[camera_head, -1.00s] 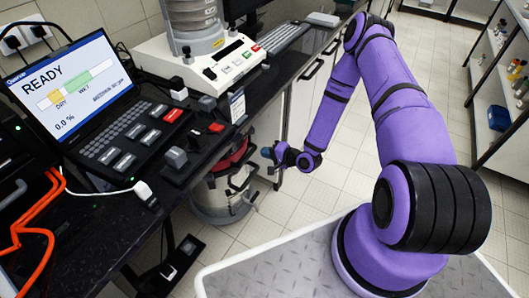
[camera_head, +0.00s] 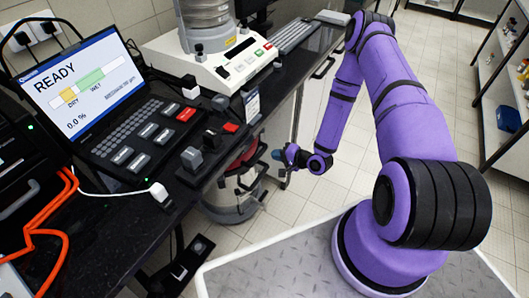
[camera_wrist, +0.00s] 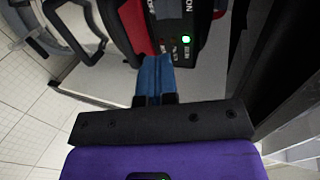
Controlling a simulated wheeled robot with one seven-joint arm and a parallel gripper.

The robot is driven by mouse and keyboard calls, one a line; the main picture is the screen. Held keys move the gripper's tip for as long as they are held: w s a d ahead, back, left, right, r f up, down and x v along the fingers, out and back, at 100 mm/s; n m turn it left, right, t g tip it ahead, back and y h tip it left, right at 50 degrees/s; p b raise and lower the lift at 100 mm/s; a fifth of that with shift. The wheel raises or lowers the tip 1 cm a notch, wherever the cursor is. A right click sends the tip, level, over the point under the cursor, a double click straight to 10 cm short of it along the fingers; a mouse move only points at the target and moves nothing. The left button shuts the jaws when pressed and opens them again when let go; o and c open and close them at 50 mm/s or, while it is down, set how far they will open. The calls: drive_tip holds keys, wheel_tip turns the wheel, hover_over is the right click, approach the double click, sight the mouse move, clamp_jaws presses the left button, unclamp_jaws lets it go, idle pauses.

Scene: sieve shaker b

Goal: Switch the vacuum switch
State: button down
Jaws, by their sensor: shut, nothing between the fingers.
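The vacuum (camera_head: 238,205) is a silver canister with a red and black top, standing on the floor under the bench edge. In the wrist view its red housing (camera_wrist: 130,22) and a dark panel (camera_wrist: 192,58) with white lettering, including "ON", are close ahead. A green light (camera_wrist: 186,39) glows on that panel. My gripper (camera_head: 277,155) is beside the vacuum's top, on its right. Its blue fingers are together and empty in the wrist view (camera_wrist: 155,62), with their tips at the panel's lower edge. I cannot tell whether they touch it. The switch itself is not clearly visible.
The dark bench (camera_head: 100,220) overhangs the vacuum and carries a laptop (camera_head: 75,80) reading READY and a sieve shaker (camera_head: 210,60). A dark block (camera_head: 192,258) lies on the floor below.

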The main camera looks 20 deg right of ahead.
sight(246, 149)
drive_tip(key=x, duration=1.3)
drive_tip(key=shift+f, duration=0.1)
drive_tip(key=shift+w+a, duration=0.1)
drive_tip(key=shift+w, duration=0.05)
drive_tip(key=shift+r, duration=0.85)
